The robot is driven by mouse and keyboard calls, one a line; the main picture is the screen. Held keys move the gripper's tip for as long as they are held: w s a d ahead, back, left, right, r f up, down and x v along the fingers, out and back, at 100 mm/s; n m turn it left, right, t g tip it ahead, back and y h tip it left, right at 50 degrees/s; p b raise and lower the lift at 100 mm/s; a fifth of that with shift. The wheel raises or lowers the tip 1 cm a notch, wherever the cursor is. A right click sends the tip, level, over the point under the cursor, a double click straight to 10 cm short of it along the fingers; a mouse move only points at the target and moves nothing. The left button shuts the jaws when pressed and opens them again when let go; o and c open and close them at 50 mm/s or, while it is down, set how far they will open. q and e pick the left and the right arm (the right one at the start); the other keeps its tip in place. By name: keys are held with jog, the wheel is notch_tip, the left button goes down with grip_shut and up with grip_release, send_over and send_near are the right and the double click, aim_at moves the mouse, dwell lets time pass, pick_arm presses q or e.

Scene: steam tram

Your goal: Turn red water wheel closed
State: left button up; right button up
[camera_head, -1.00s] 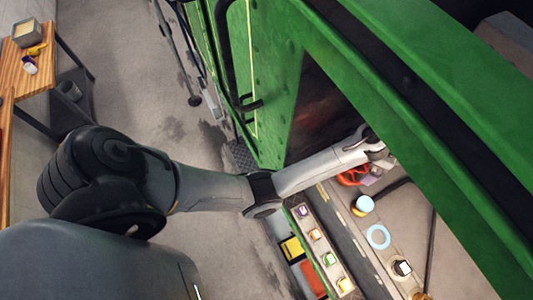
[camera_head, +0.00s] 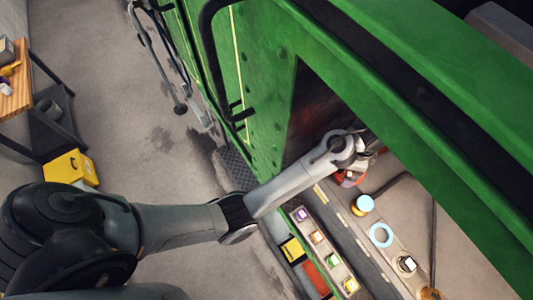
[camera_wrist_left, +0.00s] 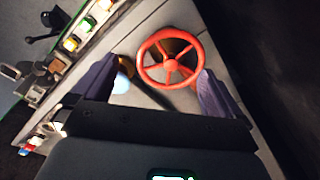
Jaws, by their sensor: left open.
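The red wheel (camera_wrist_left: 170,58) has spokes and sits on a grey panel in the left wrist view, ahead of my left gripper. My left gripper (camera_wrist_left: 155,85) is open, with one dark finger on each side of the picture. The right finger appears close to the wheel's lower right rim; I cannot tell whether it touches. In the head view my left arm reaches in through the green tram's opening, and only a bit of the red wheel (camera_head: 349,180) shows beside the gripper (camera_head: 372,150). My right gripper is not in view.
The green tram wall (camera_head: 262,90) and its upper beam frame the opening around my arm. A row of coloured buttons (camera_head: 317,237), a blue ring (camera_head: 381,235) and a blue-topped knob (camera_head: 364,204) lie near the wheel. A yellow box (camera_head: 70,168) stands on the floor at left.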

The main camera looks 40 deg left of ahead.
pick_arm(q)
jog(key=s+a+f+n+t, duration=0.1)
jog(key=s+a, duration=0.3)
jog(key=s, duration=0.4)
jog(key=s+a+f+n+t, duration=0.1)
jog(key=s+a+f+n, duration=0.2)
jog(key=s, duration=0.6)
jog(key=s+a+f+n+b, duration=0.1)
jog(key=s+a+f+n, duration=0.2)
jog(key=s+a, duration=0.4)
jog(key=shift+s+n+t, duration=0.4)
jog(key=shift+s+n, duration=0.2)
jog(key=shift+s, duration=0.25)
